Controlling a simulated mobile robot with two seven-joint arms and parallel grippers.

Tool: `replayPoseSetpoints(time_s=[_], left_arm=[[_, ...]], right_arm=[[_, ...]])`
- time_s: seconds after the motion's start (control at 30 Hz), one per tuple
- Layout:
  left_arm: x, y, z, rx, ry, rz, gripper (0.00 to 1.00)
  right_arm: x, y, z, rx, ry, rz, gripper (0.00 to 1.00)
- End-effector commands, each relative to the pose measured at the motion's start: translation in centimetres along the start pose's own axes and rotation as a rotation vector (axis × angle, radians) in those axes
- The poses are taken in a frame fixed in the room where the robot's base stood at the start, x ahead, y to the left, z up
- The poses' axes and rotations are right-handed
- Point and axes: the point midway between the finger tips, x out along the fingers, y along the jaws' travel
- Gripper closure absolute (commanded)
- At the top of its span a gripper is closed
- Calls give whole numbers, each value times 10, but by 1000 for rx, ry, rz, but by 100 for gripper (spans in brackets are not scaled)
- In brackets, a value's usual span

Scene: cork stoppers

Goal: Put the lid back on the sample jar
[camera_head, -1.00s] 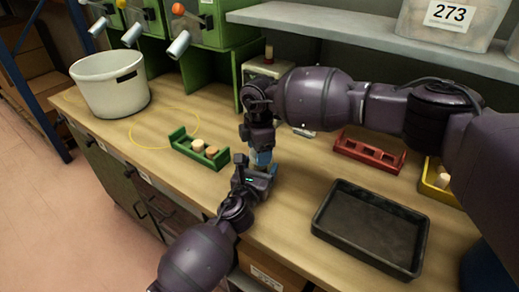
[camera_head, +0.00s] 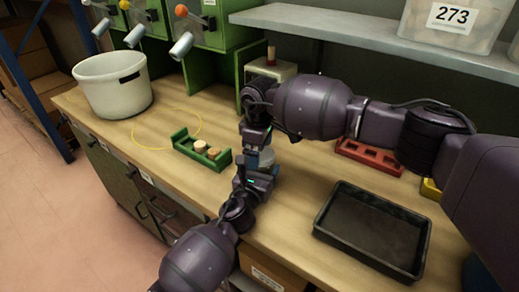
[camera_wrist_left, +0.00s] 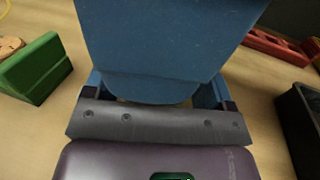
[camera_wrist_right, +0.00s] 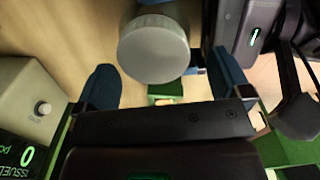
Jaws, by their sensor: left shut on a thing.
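My left gripper (camera_head: 263,170) is shut on what looks like the sample jar, a pale vessel (camera_head: 266,155) mostly hidden by the grippers in the head view. In the left wrist view its blue fingers hide the jar. A round, whitish lid (camera_wrist_right: 153,50) with a ridged rim faces the right wrist camera, beside my left gripper. My right gripper (camera_wrist_right: 164,72) is open, its blue fingers on either side of the lid with visible gaps. I cannot tell whether the lid sits fully on the jar.
A green rack (camera_head: 186,147) with round stoppers stands left of the grippers. A black tray (camera_head: 372,230) is at the right, a red rack (camera_head: 370,157) behind it. A white pot (camera_head: 113,85) stands at far left. A small boxed device (camera_wrist_right: 28,105) shows in the right wrist view.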

Motion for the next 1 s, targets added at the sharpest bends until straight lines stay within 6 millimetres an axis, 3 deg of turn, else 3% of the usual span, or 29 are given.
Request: replayPoseSetpoints(time_s=[0.37, 0.8, 1.0], left_arm=[[0, 0, -1, 0, 1, 1, 89], [0, 0, -1, 0, 1, 1, 89], [0, 1, -1, 0, 1, 1, 89]], right_arm=[[-8, 1, 1, 0, -1, 2, 4], [-86, 1, 1, 0, -1, 3, 4], [-111, 1, 1, 0, -1, 2, 4]])
